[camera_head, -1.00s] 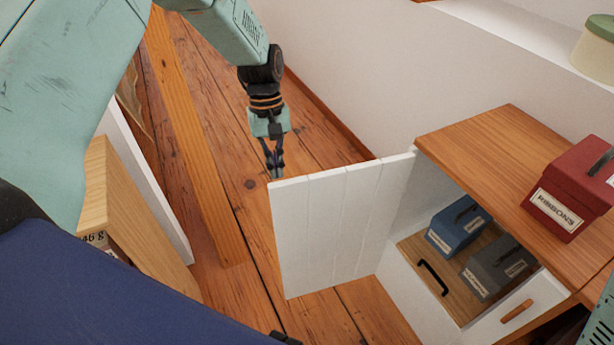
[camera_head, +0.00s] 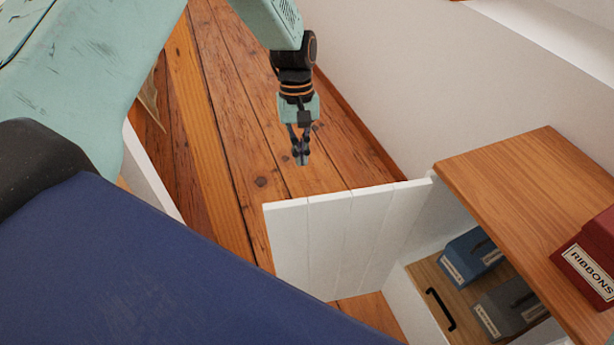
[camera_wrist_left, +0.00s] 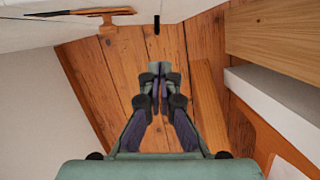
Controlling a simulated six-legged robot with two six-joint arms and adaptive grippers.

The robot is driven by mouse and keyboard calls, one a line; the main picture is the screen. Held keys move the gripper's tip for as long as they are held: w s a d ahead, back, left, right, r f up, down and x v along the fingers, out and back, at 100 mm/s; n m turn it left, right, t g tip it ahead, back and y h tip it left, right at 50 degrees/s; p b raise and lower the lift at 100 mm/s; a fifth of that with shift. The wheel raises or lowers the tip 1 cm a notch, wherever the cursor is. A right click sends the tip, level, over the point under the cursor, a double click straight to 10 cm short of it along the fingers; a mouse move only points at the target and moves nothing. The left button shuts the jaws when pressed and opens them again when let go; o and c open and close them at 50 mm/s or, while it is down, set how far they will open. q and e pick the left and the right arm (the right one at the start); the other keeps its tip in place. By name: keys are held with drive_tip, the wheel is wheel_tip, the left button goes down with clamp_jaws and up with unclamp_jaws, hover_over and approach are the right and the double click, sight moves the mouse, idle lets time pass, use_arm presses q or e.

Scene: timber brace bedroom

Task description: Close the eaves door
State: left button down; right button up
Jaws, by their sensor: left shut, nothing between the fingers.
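The eaves door (camera_head: 340,238) is a white planked panel. It stands open, swung out from the low white cabinet under the wooden top, with its hinge side at the right. My left gripper (camera_head: 302,160) is shut and empty, beyond the door's top edge on its far side and apart from it in the head view. In the left wrist view the shut fingers (camera_wrist_left: 158,75) point over the floorboards. A white surface with a dark handle-like piece spans the top of that view; I cannot tell for sure whether it is the door. My right gripper is not in view.
Inside the cabinet are a blue box (camera_head: 470,258), a grey box (camera_head: 508,308) and a board with a black handle (camera_head: 440,308). A red ribbons box (camera_head: 590,262) sits on the wooden top (camera_head: 530,190). Floorboards (camera_head: 245,120) are clear around the gripper.

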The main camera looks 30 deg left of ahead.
sight(304, 203)
use_arm(q)
drive_tip(key=s+d+f, duration=0.1)
drive_tip(key=f, duration=0.2)
drive_tip(key=s+d+f+b, duration=0.1)
drive_tip(key=s+f, duration=0.1)
drive_tip(key=f, duration=0.1)
drive_tip(key=s+d+f+b, duration=0.1)
drive_tip(key=s+f, duration=0.1)
drive_tip(key=f, duration=0.1)
drive_tip(key=shift+s+d+r+b, duration=0.1)
drive_tip(key=shift+s+d+b, duration=0.2)
drive_tip(key=shift+d, duration=0.05)
drive_tip(key=shift+w+d, duration=0.1)
